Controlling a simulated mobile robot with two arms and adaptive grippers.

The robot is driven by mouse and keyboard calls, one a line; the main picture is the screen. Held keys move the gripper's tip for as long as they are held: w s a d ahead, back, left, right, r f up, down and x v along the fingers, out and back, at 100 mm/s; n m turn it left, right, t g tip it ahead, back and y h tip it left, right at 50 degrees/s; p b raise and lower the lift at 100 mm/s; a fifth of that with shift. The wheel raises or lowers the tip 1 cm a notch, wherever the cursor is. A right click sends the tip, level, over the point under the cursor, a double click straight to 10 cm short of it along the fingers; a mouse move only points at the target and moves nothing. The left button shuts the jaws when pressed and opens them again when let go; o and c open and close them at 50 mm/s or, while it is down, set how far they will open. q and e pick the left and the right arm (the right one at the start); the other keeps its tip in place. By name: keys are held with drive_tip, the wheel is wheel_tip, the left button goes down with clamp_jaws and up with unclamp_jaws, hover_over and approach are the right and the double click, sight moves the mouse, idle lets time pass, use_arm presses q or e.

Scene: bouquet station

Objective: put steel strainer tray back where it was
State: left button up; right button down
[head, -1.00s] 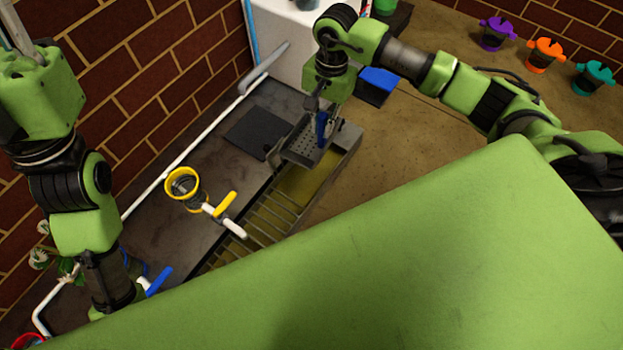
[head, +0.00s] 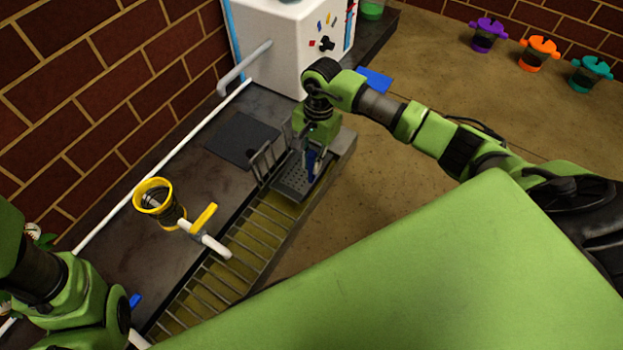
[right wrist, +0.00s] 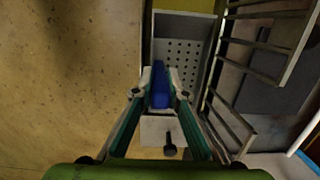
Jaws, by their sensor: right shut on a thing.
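The steel strainer tray (head: 294,180) is a grey perforated tray with a blue handle (head: 313,163). In the head view it sits at the far end of the slatted trough (head: 245,235), beside upright wire rails. My right gripper (right wrist: 160,88) is shut on the blue handle, with the perforated floor of the tray (right wrist: 182,58) just beyond the fingers. I cannot tell whether the tray rests on the trough or hangs slightly above it. My left arm shows at the lower left of the head view, but its gripper is out of view.
A yellow-rimmed cup (head: 155,197) and a white pipe with a yellow handle (head: 204,217) stand left of the trough. A dark square mat (head: 241,140) lies on the counter. A white machine (head: 290,45) stands behind. Purple, orange and teal pots (head: 538,54) stand far right.

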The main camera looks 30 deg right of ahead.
sight(310, 184)
wheel_tip(310, 184, down, 6)
drive_tip(key=b, duration=0.3)
drive_tip(key=shift+r, duration=0.4)
drive_tip(key=c, duration=2)
unclamp_jaws()
drive_tip(key=shift+f, duration=0.2)
